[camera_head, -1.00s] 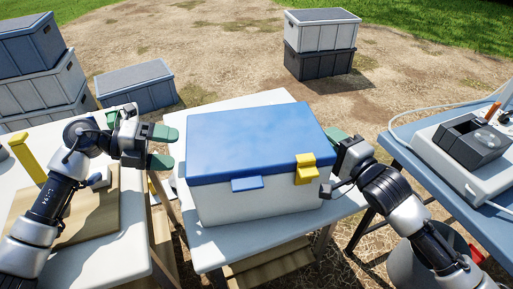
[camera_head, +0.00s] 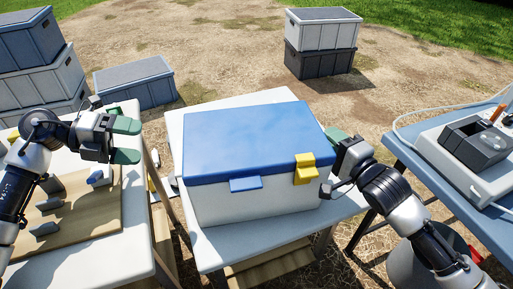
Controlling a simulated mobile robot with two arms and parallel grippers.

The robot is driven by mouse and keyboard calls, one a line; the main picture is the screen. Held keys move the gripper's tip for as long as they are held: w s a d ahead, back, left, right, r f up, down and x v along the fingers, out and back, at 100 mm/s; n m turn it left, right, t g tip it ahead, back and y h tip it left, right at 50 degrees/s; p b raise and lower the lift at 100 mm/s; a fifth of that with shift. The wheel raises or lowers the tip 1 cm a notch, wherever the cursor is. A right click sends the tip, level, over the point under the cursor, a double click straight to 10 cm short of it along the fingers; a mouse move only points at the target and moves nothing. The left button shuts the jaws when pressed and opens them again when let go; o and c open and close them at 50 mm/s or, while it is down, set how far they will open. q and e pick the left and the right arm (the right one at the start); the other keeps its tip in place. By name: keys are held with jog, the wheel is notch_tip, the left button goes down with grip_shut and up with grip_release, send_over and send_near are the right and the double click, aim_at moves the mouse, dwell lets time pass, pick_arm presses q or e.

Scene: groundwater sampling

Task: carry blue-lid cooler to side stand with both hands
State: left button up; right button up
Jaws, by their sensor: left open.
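The cooler (camera_head: 252,200) has a white body, a blue lid (camera_head: 255,142), a blue front latch and a yellow clip (camera_head: 305,168). It sits upright on a small white stand (camera_head: 222,252) in the middle. My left gripper (camera_head: 128,141) is open and empty, apart from the cooler on its left, over the left table. My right gripper (camera_head: 338,150) is at the cooler's right side. Its fingertips are partly hidden behind the cooler, so its opening and grip cannot be told.
The left table (camera_head: 125,255) holds a wooden board (camera_head: 95,215) with grey pieces. A blue table (camera_head: 425,165) at right carries a white tray and a dark device (camera_head: 475,140). Stacked crates (camera_head: 320,45) stand on the ground behind. A narrow gap separates left table and stand.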

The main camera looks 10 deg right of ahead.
jog(key=o, duration=0.8)
jog(key=shift+d, duration=0.1)
jog(key=v, duration=1.1)
jog(key=shift+s+f, duration=0.15)
jog(key=shift+s, duration=0.3)
